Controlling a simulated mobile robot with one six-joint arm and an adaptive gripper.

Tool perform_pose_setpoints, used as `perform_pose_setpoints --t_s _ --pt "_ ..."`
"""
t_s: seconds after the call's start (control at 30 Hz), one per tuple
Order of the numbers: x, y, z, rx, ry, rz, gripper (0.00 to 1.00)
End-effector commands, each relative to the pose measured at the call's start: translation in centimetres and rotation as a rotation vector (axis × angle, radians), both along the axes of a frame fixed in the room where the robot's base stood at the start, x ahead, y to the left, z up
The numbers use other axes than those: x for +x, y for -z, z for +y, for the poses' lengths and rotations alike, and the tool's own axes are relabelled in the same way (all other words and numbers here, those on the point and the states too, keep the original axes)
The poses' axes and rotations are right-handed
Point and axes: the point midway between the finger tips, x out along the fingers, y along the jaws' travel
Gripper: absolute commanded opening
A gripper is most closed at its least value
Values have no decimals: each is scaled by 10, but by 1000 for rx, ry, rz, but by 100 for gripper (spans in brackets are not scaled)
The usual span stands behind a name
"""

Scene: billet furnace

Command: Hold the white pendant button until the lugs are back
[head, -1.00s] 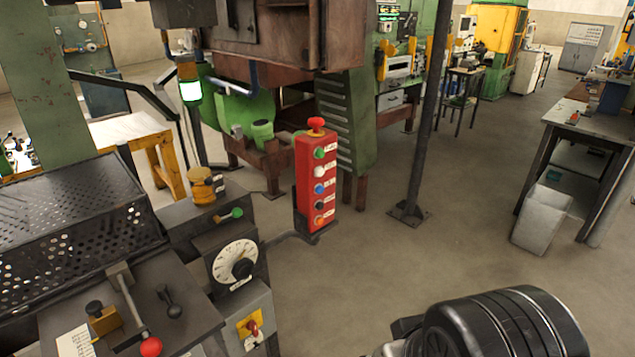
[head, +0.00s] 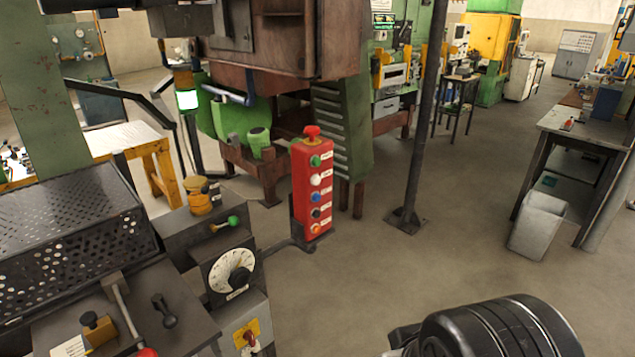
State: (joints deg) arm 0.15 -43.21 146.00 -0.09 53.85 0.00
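The red pendant box (head: 300,190) stands upright on a dark bracket near the middle of the head view. A red mushroom knob (head: 312,132) sits on its top. Down its face run a green button (head: 315,161), the white button (head: 316,180), a blue button (head: 317,197), a black button and an orange button. Each has a small label beside it that I cannot read. Nothing touches the white button. My gripper is not in view; only a black rounded part of my arm shows at the bottom right. I cannot make out the lugs.
A grey control console with a dial (head: 231,271), levers and a perforated guard (head: 70,235) fills the lower left. A dark post (head: 418,130) stands right of the pendant. A grey bin (head: 538,225) and workbench are at the right. Open floor lies between.

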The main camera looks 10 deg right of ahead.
Motion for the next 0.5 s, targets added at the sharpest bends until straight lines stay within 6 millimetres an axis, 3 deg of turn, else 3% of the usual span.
perform_pose_setpoints --t_s 0.5 --pt "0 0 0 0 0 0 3"
